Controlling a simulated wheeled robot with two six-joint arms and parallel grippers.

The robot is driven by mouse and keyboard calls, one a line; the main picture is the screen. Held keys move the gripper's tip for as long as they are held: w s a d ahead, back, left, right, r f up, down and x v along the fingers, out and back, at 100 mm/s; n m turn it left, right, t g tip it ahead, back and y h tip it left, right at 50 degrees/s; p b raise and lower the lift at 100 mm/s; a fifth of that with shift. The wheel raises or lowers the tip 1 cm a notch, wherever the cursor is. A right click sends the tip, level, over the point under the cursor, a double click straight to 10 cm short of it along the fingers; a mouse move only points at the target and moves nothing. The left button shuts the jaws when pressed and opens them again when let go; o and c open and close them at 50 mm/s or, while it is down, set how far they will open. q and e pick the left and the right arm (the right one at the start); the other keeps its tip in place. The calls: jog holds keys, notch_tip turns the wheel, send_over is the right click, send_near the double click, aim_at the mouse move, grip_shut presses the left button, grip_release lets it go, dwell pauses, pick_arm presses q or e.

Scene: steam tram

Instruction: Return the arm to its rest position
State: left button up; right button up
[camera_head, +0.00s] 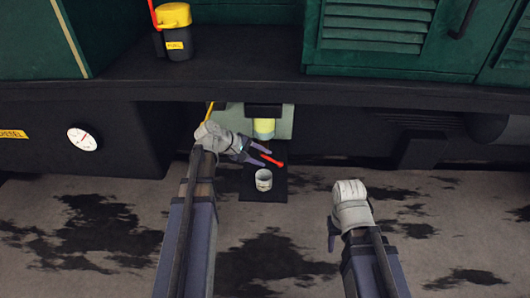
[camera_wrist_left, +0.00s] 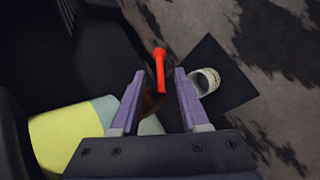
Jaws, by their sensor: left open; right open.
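My left gripper (camera_head: 267,158) reaches in under the dark ledge of the tram. Its two purple fingers stand apart in the left wrist view (camera_wrist_left: 160,76). A red lever (camera_head: 273,161) lies by its fingertips; in the left wrist view the red lever (camera_wrist_left: 160,66) shows between and just beyond them. Whether a finger touches it I cannot tell. My right gripper (camera_head: 333,234) is low at the right of centre, pointing down, mostly hidden by its own wrist. Nothing shows in it.
A light cup (camera_head: 264,180) stands on a dark mat (camera_head: 262,195) below the lever; the cup (camera_wrist_left: 205,81) is right of my left fingers. A yellow-green cylinder (camera_head: 264,128) is behind. A yellow-lidded can (camera_head: 176,42) stands on the ledge (camera_head: 230,75). Stained ground around is free.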

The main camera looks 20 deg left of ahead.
pick_arm(q)
jog(key=s+d+f+m+g+y, duration=0.3)
jog(key=s+d+m+y, duration=0.1)
jog(key=s+d+m, duration=0.5)
jog(key=s+d+f+m+g+y, duration=0.35)
jog(key=s+d+m, duration=0.35)
jog(key=s+d, duration=0.3)
notch_tip(320, 180, up, 34)
jog(key=p, duration=3.3)
jog(key=shift+s+a+f+y+p, duration=0.25)
jog(key=shift+s+a+y+p, duration=0.1)
jog(key=shift+s+a+p, duration=0.1)
dwell(0.9)
